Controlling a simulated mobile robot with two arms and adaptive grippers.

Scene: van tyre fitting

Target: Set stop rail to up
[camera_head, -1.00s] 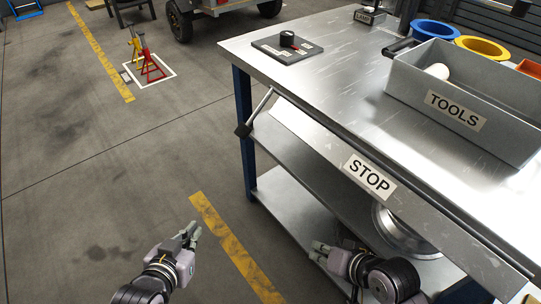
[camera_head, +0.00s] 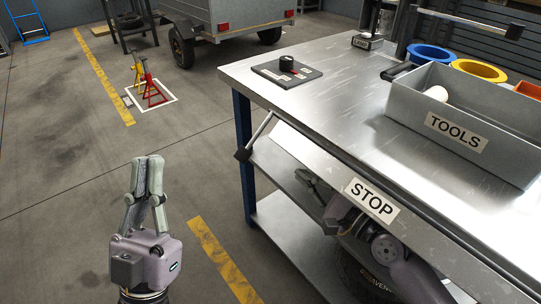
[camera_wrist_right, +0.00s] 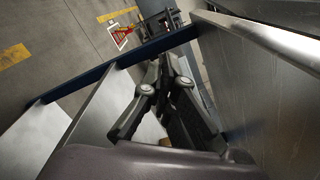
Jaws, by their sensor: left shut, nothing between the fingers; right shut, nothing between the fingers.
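The stop rail (camera_head: 371,198) is a long grey plate along the bench's front edge, with a white STOP label. It hangs sloping downward and outward. A metal rod at its left end carries a black knob (camera_head: 243,154). My left gripper (camera_head: 148,160) is shut and empty, pointing up in front of the bench, left of the knob and apart from it. My right gripper (camera_head: 308,180) is below the bench top, behind the rail, which partly hides the arm. In the right wrist view its fingers (camera_wrist_right: 163,62) are shut and empty, between bench panels.
A lower shelf (camera_head: 290,235) is beneath. Open floor lies left; axle stands (camera_head: 152,90) and a trailer (camera_head: 215,20) are beyond.

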